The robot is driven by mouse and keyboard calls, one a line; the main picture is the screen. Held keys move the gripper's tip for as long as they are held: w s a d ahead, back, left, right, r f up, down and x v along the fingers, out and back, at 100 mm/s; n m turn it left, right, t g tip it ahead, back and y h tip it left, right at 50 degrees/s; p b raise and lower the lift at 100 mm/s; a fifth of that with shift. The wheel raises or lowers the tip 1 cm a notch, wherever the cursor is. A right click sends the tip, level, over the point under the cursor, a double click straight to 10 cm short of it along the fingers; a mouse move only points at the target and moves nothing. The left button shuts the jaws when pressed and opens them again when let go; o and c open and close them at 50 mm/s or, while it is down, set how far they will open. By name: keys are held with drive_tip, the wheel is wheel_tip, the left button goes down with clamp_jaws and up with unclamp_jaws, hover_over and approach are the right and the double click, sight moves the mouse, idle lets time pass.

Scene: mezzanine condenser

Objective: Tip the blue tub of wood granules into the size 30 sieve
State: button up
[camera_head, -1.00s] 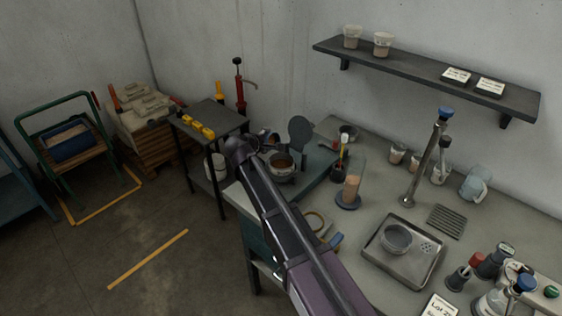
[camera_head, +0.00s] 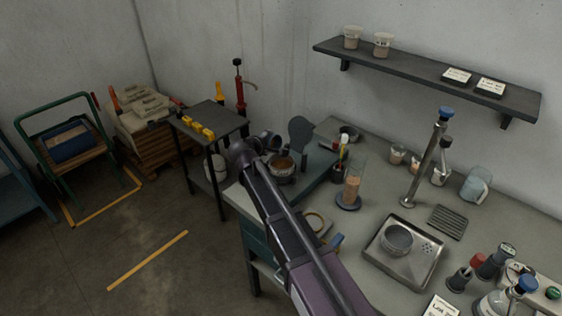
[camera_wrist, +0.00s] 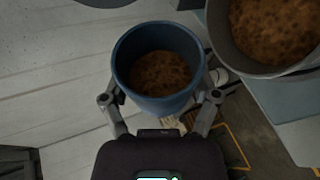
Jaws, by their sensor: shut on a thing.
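The blue tub (camera_wrist: 157,97) is in my gripper (camera_wrist: 160,96), with one finger on each side of it. It looks upright in the wrist view, and brown granules lie inside, below its rim. A larger grey round vessel (camera_wrist: 218,42), which looks like a sieve, is close to the tub's right and also holds brown granules. In the head view this vessel (camera_head: 282,178) stands at the bench's left end, just right of my gripper (camera_head: 267,143). No size mark on it can be read. My arm partly hides the tub in the head view.
A dark upright round plate (camera_head: 301,132) stands behind the vessel. A beaker (camera_head: 353,186) and a metal tray (camera_head: 380,262) with a grey bowl (camera_head: 397,238) are further right. A dark side table (camera_head: 212,118) is left of my gripper, with open floor in front.

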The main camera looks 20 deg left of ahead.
drive_tip(key=shift+s+d+r+m+y, duration=0.15)
drive_tip(key=shift+s+d+m+y, duration=0.05)
drive_tip(key=shift+d+m+y, duration=0.15)
idle(0.4)
drive_tip(key=shift+s+d+r+m+t+y+b, duration=0.1)
drive_tip(key=shift+d+r+m+t+y+b, duration=0.2)
drive_tip(key=shift+m+t, duration=0.2)
drive_tip(key=shift+s+d+r+m+t+y+b, duration=0.15)
drive_tip(key=shift+m+t+y+b, duration=0.2)
drive_tip(key=shift+m, duration=0.2)
idle(1.6)
drive_tip(key=shift+d+f+m+t+y+b, duration=0.25)
drive_tip(key=shift+f+m+t+b, duration=0.3)
drive_tip(key=shift+b, duration=0.65)
drive_tip(key=shift+s+d+r+m+b, duration=0.1)
drive_tip(key=shift+d+m+b, duration=0.1)
drive_tip(key=shift+m+b, duration=0.3)
idle(0.9)
drive_tip(key=shift+r, duration=0.1)
drive_tip(key=shift+a+n+p, duration=0.3)
drive_tip(key=shift+n+p, duration=0.15)
drive_tip(key=shift+p, duration=0.2)
drive_tip(key=shift+w+a+r+n+g+p, duration=0.25)
drive_tip(key=shift+r+n+g+p, duration=0.3)
drive_tip(key=shift+p, duration=0.7)
drive_tip(key=shift+f, duration=0.2)
drive_tip(key=shift+a+n+h, duration=0.1)
drive_tip(key=shift+n+h, duration=0.25)
drive_tip(key=shift+h, duration=0.1)
